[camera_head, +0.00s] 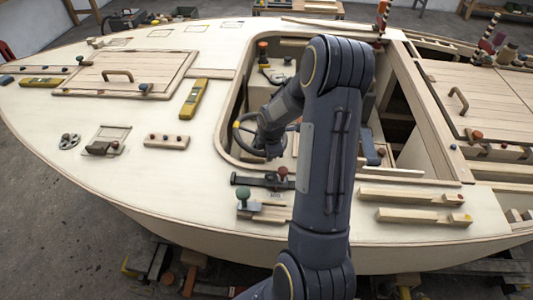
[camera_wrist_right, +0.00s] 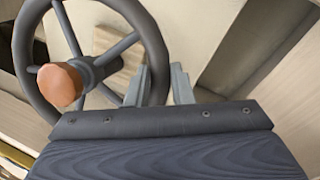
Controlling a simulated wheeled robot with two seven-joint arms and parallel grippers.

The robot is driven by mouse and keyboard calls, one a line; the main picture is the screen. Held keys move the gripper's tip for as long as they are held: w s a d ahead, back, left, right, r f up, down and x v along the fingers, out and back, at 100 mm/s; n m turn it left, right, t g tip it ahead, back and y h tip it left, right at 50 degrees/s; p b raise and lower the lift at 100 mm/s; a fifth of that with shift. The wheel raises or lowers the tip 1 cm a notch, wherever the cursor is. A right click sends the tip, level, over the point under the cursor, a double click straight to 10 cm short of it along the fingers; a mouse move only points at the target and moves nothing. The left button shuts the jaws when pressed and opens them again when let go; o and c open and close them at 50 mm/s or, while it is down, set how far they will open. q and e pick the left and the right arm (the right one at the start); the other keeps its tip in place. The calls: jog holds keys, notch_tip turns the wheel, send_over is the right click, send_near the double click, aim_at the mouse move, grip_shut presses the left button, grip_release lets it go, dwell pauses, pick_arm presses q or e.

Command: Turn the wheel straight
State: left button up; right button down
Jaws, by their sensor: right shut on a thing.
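The wheel (camera_head: 241,147) is a dark ring with spokes inside the cockpit opening, just left of my arm. A yellow mark shows on the left of its rim in the head view. In the right wrist view the wheel (camera_wrist_right: 151,35) fills the upper left, with a rounded orange-brown knob (camera_wrist_right: 60,86) in front of its spokes. My right gripper (camera_wrist_right: 158,78) has its two grey fingers on either side of the rim and is shut on it. In the head view my arm hides part of the wheel and the fingers. My left gripper is out of view.
A dark clamp-like tool (camera_head: 262,182) and a green-knobbed piece (camera_head: 243,196) lie on the deck in front. Yellow levels (camera_head: 194,99) and wooden blocks (camera_head: 166,142) lie to the left, with bare deck between.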

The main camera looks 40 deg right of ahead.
dwell(0.3)
jog(key=c, duration=1.3)
grip_release()
jog(key=v, duration=0.7)
jog(key=shift+s+r, duration=0.15)
jog(key=shift+r, duration=0.2)
jog(key=shift+a, duration=0.1)
